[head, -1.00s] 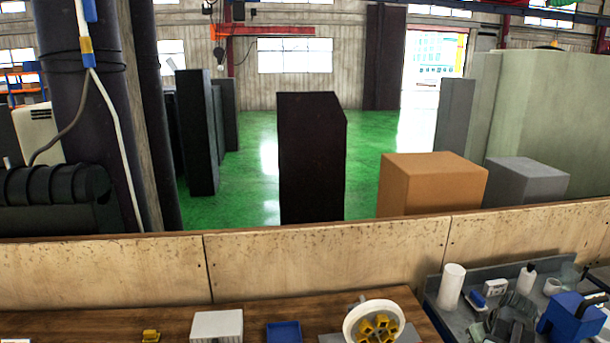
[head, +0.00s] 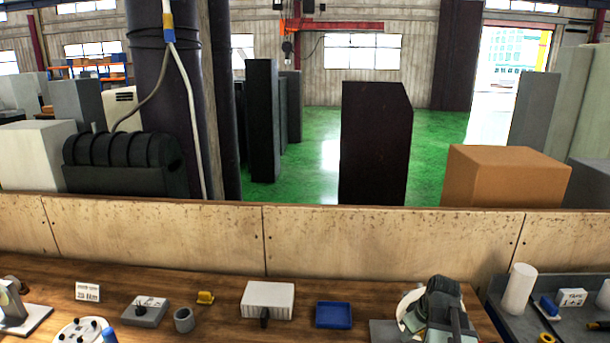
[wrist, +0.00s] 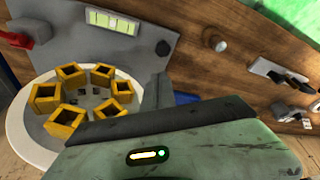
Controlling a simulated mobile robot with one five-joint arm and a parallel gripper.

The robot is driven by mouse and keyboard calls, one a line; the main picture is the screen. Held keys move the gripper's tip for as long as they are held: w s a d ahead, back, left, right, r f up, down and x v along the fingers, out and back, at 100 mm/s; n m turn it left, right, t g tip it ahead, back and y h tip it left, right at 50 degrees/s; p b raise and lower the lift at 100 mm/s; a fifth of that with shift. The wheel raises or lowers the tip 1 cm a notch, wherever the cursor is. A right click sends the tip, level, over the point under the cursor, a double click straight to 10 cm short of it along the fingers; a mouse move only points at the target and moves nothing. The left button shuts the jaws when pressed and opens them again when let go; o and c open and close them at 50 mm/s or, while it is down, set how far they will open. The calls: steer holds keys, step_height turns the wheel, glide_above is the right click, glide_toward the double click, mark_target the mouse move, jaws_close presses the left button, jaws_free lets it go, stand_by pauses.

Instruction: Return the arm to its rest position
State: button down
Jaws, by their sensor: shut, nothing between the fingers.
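My gripper (head: 436,306) is over the right part of the wooden bench in the head view, in front of a white round plate (head: 405,302) that it mostly hides. In the wrist view my gripper (wrist: 185,122) shows as a dark bar and a worn green body across the bottom. Its fingers are shut with nothing between them. The white plate (wrist: 22,140) with several yellow square holders (wrist: 70,75) lies just beyond it at the left. I cannot tell the exact gap between them.
A blue tray (head: 334,315), a white ribbed block (head: 267,299) and a yellow piece (head: 205,297) stand on the bench (head: 215,275). A grey tray (head: 497,308) with a white cylinder (head: 519,289) is at the right. A wooden panel (head: 360,240) runs along the back.

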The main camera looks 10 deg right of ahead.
steer(key=w+a+f+n+g+b, duration=0.15)
steer(key=a+f, duration=0.25)
steer(key=a, duration=0.6)
steer(key=a+f+b, duration=0.3)
steer(key=a, duration=0.6)
steer(key=s+a+f+m+g+h+b, duration=0.1)
steer(key=s+a+f+m+g, duration=0.1)
steer(key=s+a+m, duration=0.2)
steer(key=a+m, duration=0.1)
steer(key=a, duration=0.1)
steer(key=shift+s+a+b, duration=0.3)
steer(key=shift+a+b, duration=0.05)
steer(key=shift+a, duration=0.05)
